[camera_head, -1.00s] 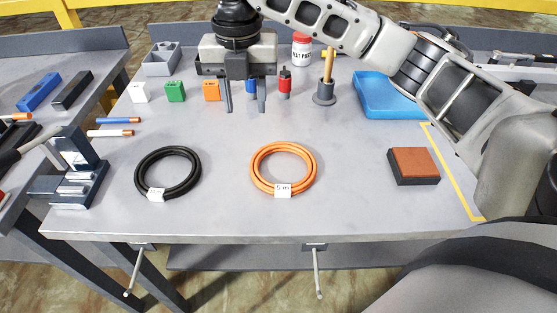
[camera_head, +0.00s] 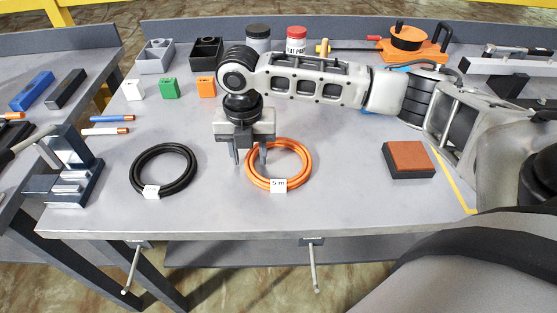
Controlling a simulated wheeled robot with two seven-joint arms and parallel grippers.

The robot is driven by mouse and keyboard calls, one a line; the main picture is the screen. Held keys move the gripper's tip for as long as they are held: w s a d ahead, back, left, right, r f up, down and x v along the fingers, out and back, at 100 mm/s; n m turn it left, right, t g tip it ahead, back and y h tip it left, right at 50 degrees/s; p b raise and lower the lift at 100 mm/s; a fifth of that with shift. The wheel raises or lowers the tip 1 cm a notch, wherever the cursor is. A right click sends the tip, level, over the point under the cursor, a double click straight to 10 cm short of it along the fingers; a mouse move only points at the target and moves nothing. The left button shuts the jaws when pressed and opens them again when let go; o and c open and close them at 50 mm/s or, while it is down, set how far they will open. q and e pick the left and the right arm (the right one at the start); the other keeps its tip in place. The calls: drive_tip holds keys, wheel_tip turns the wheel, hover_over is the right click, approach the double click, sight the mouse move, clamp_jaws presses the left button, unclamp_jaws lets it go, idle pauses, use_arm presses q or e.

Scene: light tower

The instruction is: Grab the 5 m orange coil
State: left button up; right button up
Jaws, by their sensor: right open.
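The orange coil (camera_head: 307,174) lies flat on the grey table, with a white tag (camera_head: 278,185) reading "5 m" at its front. My right gripper (camera_head: 250,166) points down at the coil's left side, with its fingers open. The right finger overlaps the coil's upper left part in the picture, and the left finger is outside the ring. I cannot tell whether either finger touches it. The left gripper is not in view.
A black coil (camera_head: 191,170) with a white tag lies to the left. A brown-topped block (camera_head: 409,158) lies to the right. Small white, green (camera_head: 169,88) and orange blocks stand behind. The table front (camera_head: 230,217) is clear.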

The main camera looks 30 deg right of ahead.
drive_tip(key=shift+f, duration=0.1)
drive_tip(key=shift+c, duration=0.3)
clamp_jaws()
